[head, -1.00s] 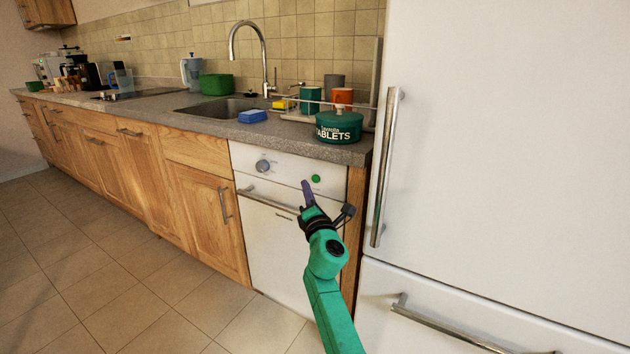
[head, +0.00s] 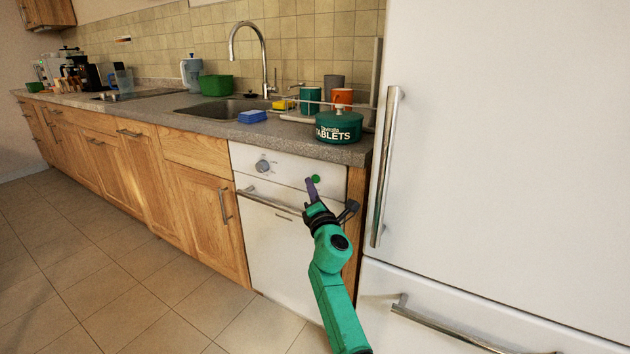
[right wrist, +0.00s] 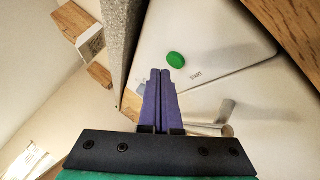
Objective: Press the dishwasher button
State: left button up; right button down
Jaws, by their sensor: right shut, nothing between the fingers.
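The white dishwasher (head: 273,240) is under the counter, with a knob (head: 263,166) and a bar handle on its front. Its round green button (head: 316,179) is at the right of the panel; in the right wrist view the green button (right wrist: 176,58) shows whole beside the word START. My right gripper (head: 310,183) is shut and empty, its purple fingertips overlapping the button's left edge in the head view. In the right wrist view the fingertips (right wrist: 164,74) are to the lower left of the button; whether they touch the panel I cannot tell. My left gripper is not in view.
The stone counter (head: 290,137) overhangs above the panel, with a green tablets tub (head: 338,127) near its edge. A white fridge (head: 500,150) with a long handle (head: 385,165) stands close on the right. The floor in front is clear.

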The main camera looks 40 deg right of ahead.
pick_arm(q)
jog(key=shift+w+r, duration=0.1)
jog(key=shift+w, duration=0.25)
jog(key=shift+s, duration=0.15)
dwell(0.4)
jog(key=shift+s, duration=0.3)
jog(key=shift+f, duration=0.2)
pick_arm(e)
jog(key=shift+d, duration=0.1)
jog(key=shift+w+d, duration=0.1)
jog(key=shift+d, duration=0.2)
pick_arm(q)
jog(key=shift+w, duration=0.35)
